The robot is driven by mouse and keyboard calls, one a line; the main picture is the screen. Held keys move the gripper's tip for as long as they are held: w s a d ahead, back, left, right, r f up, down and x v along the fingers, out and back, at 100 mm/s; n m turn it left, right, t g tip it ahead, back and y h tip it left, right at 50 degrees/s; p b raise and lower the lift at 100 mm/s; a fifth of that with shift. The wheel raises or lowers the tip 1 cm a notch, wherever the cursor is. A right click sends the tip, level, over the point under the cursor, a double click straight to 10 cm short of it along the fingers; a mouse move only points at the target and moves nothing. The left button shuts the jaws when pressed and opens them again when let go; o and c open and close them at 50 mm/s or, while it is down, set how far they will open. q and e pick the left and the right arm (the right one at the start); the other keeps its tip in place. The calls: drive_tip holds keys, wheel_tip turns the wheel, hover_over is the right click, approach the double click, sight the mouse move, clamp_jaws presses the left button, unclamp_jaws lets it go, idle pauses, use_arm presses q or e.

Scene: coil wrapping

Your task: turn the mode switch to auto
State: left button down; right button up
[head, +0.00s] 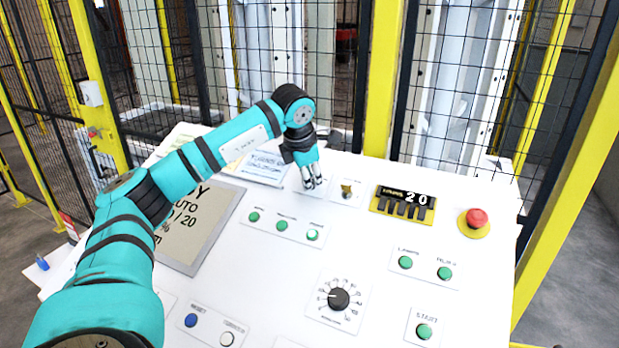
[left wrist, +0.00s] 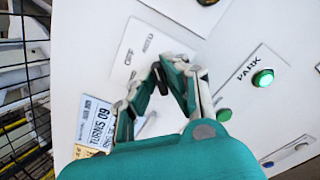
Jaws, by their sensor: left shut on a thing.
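My left gripper (head: 312,184) reaches down to the far part of the white sloped control panel (head: 460,295). In the left wrist view its fingertips (left wrist: 168,72) close around a small dark switch handle (left wrist: 159,72), which I take for the mode switch. The handle stands on a white label plate (left wrist: 135,48) with a short word on either side, too small to read surely. In the head view the fingers hide the switch. The screen (head: 188,235), partly behind my arm, shows the word AUTO. My right gripper is not in view.
Close to the gripper are a yellow key switch (head: 347,190) and a lit green button (head: 312,235), marked PARK in the wrist view. Fencing stands behind.

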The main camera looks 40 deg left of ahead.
use_arm(q)
drive_tip(key=shift+s+f, duration=0.1)
drive_tip(key=shift+f, duration=0.2)
drive_tip(key=c, duration=1.4)
unclamp_jaws()
drive_tip(key=shift+d, duration=0.1)
drive_tip(key=shift+r, duration=0.15)
drive_tip(key=v, duration=1.1)
drive_tip(key=shift+s+r, duration=0.1)
drive_tip(key=shift+r, duration=0.25)
drive_tip(key=shift+r, duration=0.1)
